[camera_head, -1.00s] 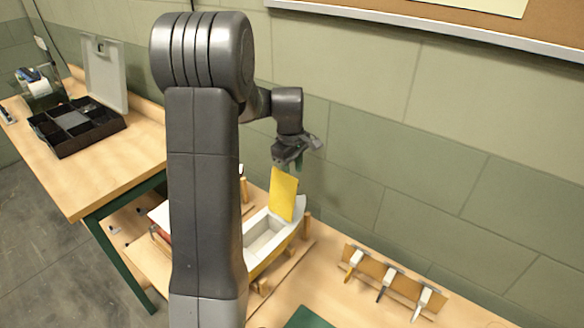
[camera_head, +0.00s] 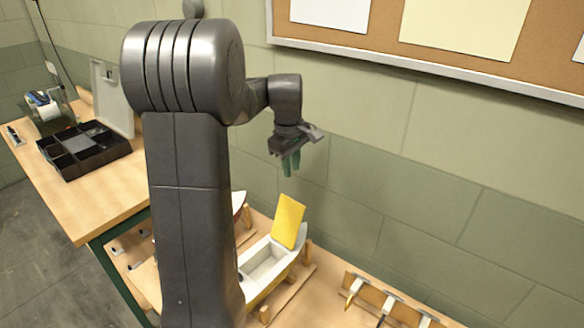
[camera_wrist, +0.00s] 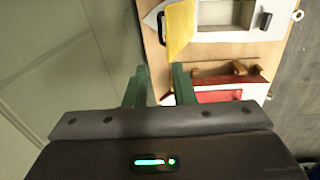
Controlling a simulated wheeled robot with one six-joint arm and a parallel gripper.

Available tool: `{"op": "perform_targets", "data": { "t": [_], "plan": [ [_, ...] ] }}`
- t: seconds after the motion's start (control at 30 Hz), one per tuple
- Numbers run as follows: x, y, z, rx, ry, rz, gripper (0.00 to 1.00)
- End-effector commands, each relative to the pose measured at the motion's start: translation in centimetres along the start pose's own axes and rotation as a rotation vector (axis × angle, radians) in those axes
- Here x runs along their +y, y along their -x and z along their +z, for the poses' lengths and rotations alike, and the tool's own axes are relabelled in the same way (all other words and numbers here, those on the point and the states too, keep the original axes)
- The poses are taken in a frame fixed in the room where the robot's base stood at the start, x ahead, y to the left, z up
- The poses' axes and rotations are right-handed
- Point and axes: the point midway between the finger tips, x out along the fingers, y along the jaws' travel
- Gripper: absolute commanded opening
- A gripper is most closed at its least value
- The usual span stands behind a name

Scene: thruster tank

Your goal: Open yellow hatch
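The yellow hatch (camera_head: 288,221) stands raised and tilted at the far end of a white boat hull (camera_head: 287,263), whose compartment lies open in front of it. In the wrist view the hatch (camera_wrist: 179,30) shows at the top, beside the white hull (camera_wrist: 225,36). My gripper (camera_head: 291,164) is above the hatch, apart from it. In the wrist view the green fingers of my gripper (camera_wrist: 159,80) are spread, with nothing between them. My arm hides part of the hull in the head view.
A second hull with a red part (camera_wrist: 218,96) lies beside the first. A tool rack (camera_head: 390,300) stands at the right on the bench. A black sectioned tray (camera_head: 85,150) sits on the left bench. The tiled wall (camera_head: 420,200) rises close behind the hatch.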

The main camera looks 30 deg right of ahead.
Motion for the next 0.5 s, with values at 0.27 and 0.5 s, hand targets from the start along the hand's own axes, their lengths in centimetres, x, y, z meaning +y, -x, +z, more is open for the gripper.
{"op": "perform_targets", "data": {
  "t": [0.27,0.5],
  "plan": [
    [0.9,-1.1,0.2,-0.002,-0.271,0.010,0.00],
    [2.6,-3.0,0.5,0.006,-0.790,0.033,0.00]
  ]
}}
